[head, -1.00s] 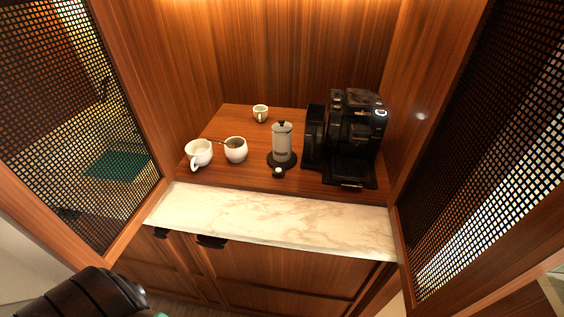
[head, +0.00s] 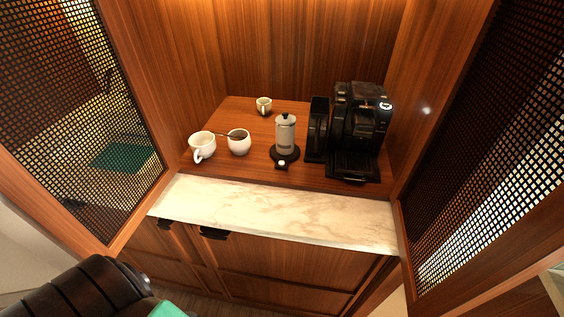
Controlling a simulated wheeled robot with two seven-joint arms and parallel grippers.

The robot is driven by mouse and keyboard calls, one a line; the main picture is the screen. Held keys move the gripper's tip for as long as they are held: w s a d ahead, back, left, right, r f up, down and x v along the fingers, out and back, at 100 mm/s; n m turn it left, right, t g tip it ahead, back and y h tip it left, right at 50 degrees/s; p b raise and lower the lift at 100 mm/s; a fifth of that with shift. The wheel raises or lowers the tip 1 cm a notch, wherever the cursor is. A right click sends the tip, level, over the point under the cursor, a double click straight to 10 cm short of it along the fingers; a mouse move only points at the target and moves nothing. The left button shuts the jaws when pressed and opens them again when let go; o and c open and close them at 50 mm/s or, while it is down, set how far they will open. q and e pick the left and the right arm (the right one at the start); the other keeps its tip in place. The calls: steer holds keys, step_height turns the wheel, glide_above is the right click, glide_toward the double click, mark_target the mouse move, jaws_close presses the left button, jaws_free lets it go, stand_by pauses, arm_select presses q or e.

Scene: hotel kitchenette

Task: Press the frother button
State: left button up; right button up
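The frother (head: 285,135) is a pale grey cylinder with a black lid knob, standing upright on a round black base on the wooden shelf. Its button (head: 282,163) is a small white round spot on a black tab at the front of the base. Nothing touches the frother or the button. Neither gripper shows in the head view.
A black coffee machine (head: 358,135) stands close to the right of the frother. White cups (head: 202,146) and a bowl-like cup with a spoon (head: 239,142) stand left, and a small cup (head: 264,105) behind. The marble ledge (head: 270,212) in front is clear. Mesh doors (head: 75,120) flank both sides.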

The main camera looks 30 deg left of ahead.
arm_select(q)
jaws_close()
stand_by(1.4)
